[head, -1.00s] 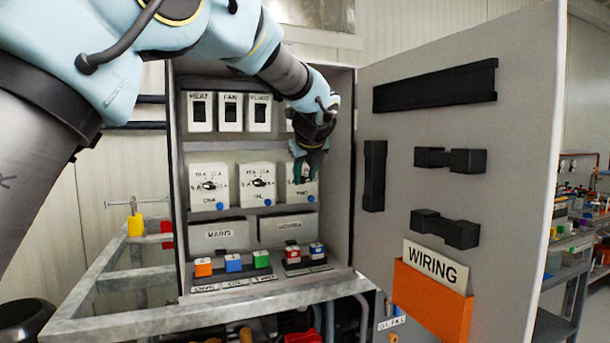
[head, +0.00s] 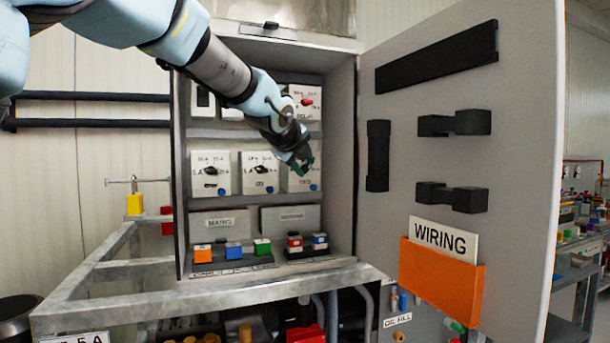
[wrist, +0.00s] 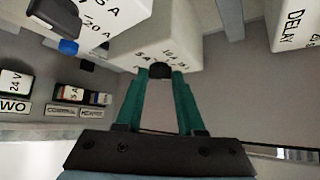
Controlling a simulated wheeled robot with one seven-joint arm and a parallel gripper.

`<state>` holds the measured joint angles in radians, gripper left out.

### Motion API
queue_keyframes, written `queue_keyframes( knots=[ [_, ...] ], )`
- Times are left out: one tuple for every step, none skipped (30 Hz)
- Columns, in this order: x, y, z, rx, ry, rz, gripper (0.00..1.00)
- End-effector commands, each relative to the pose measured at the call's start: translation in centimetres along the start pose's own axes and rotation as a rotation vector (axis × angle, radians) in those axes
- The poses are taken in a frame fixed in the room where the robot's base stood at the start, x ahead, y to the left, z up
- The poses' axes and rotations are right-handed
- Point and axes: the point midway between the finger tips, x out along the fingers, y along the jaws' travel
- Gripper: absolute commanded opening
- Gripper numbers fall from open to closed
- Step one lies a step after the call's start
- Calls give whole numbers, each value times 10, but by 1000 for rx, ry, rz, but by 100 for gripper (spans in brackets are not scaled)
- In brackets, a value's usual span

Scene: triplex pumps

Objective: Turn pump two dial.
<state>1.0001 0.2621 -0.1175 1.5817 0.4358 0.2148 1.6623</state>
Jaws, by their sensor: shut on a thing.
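The pump two dial is a black knob (wrist: 160,70) on a white box (head: 299,175), the rightmost of three dial boxes on the cabinet's middle shelf. My gripper (head: 301,165) reaches into the cabinet from the upper left and covers this knob in the head view. In the wrist view my gripper (wrist: 160,78) has its two green fingers closed around the black knob, with the fingertips at its sides. Part of the printed scale shows above the knob. The knob's exact pointing angle is hidden.
Two other dial boxes, left (head: 210,173) and middle (head: 260,173), stand beside it. The open cabinet door (head: 450,80) stands close on the right with an orange wiring holder (head: 440,280).

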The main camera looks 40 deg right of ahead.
Motion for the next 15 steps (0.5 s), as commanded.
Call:
queue_keyframes(
  knots=[
    [2,6,0,-26,-2,-22,0],
    [2,6,0,-39,-2,-37,0],
    [2,6,0,-58,-2,-56,0],
    [2,6,0,-71,-2,-68,0],
    [2,6,0,-83,-2,-81,0],
    [2,7,-1,-98,-1,-96,0],
    [1,7,-1,-109,-1,-108,0],
    [1,7,0,-118,-1,-117,0],
    [1,7,0,-130,-2,-129,0],
    [1,7,0,-138,-1,-137,0],
    [1,6,-1,-145,-1,-144,0],
    [1,6,-1,-153,0,-153,0],
    [1,6,-1,-158,0,-158,0],
    [1,6,-1,-163,0,-162,0],
    [1,6,-1,-169,0,-168,0]
  ],
)
